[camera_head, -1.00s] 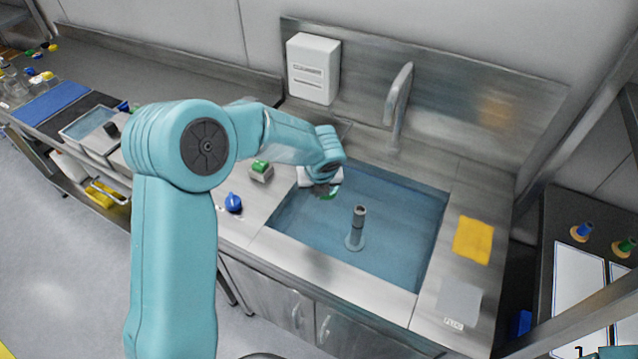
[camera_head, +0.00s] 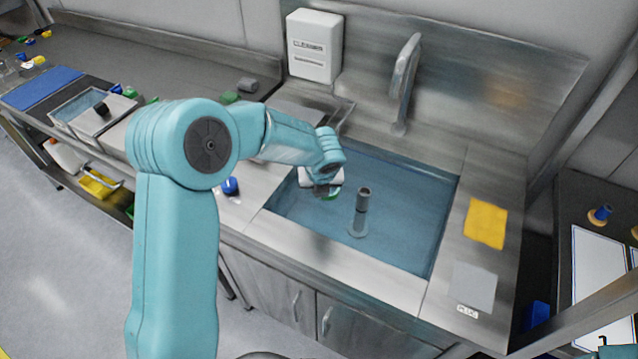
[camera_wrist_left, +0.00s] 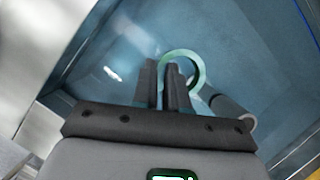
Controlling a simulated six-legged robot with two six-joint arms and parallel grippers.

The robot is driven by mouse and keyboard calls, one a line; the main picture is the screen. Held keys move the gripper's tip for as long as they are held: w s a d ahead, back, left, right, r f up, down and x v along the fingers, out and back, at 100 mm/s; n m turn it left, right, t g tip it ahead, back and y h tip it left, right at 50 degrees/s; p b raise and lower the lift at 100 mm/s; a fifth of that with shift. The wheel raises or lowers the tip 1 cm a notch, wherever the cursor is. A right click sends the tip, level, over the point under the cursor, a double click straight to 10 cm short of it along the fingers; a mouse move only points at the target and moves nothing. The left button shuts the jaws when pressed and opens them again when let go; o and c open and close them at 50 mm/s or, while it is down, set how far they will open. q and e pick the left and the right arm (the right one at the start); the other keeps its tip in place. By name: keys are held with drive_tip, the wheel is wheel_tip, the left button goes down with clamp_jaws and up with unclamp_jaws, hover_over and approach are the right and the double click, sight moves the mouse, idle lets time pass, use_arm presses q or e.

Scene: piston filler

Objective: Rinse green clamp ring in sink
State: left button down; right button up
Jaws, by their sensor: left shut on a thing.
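The green clamp ring (camera_wrist_left: 196,66) is held at the fingertips of my left gripper (camera_wrist_left: 165,68) in the left wrist view. In the head view the ring (camera_head: 333,193) shows as a small green patch under my left gripper (camera_head: 322,186), mostly hidden by it. My left gripper is shut on the ring, over the left part of the sink (camera_head: 400,232). The sink holds bluish water or has a blue-looking basin; I cannot tell which. A grey upright pipe (camera_head: 361,212) stands in the sink, to the right of the ring. My right gripper is not in view.
A tall faucet (camera_head: 404,85) rises behind the sink. A white dispenser (camera_head: 314,46) hangs on the backsplash. A yellow cloth (camera_head: 486,223) and a grey plate (camera_head: 472,286) lie on the right rim. A blue knob-like part (camera_head: 230,186) sits on the counter to the left.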

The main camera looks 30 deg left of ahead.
use_arm(q)
drive_tip(key=shift+f+b, duration=2.1)
drive_tip(key=shift+f, duration=1)
drive_tip(key=shift+s+b, duration=0.3)
drive_tip(key=shift+s, duration=0.25)
drive_tip(key=shift+w+p, duration=0.95)
drive_tip(key=shift+w, duration=0.2)
drive_tip(key=shift+s, duration=0.15)
drive_tip(key=shift+s+b, duration=0.7)
drive_tip(key=shift+s, duration=0.35)
drive_tip(key=shift+w+r, duration=0.1)
drive_tip(key=shift+w, duration=0.05)
